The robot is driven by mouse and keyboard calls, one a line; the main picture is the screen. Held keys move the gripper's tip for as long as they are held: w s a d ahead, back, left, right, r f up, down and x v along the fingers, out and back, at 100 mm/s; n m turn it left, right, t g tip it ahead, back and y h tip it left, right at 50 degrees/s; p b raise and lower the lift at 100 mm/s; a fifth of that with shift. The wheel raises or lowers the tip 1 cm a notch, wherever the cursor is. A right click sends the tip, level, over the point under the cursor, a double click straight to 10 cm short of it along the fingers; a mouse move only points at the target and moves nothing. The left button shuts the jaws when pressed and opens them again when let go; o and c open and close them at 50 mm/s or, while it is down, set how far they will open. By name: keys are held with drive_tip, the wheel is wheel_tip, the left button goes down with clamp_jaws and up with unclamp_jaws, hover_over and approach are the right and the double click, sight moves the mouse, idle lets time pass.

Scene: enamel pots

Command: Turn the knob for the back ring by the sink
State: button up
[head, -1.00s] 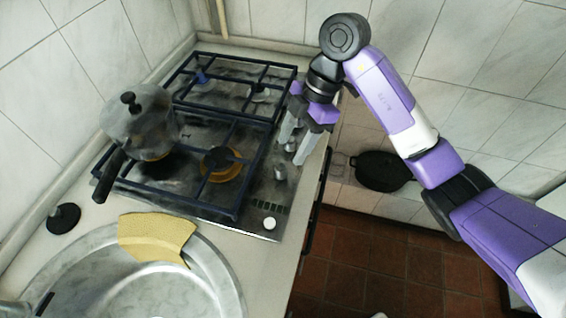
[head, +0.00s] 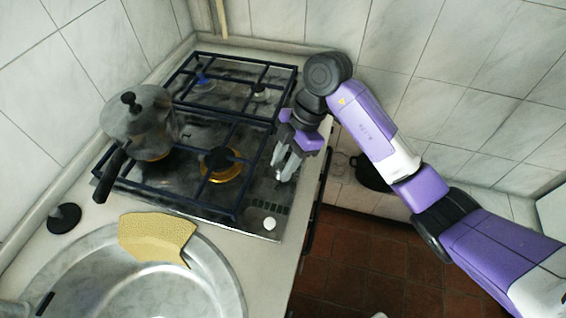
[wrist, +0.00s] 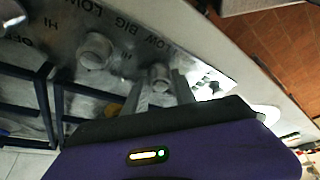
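The hob (head: 262,190) has a row of knobs along its right edge. In the wrist view a grey knob (wrist: 160,76) lies between the fingertips of my gripper (wrist: 162,82). The fingers look apart, with no clear grip on the knob. A second grey knob (wrist: 95,50) sits to the left, beside printed lettering. In the head view my gripper (head: 286,166) points down over the hob's right edge and largely hides the knob there. A white knob (head: 269,223) is nearer the sink (head: 215,275). The back ring by the sink is mostly hidden under the moka pot (head: 140,120).
Dark pan supports (head: 238,190) stand left of my gripper. A yellow sponge cloth (head: 155,238) lies on the sink rim and a black stopper (head: 64,217) on the counter. A dark pan (head: 370,175) is beyond the counter on the right. Tiled walls enclose the back.

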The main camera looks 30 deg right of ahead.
clamp_jaws()
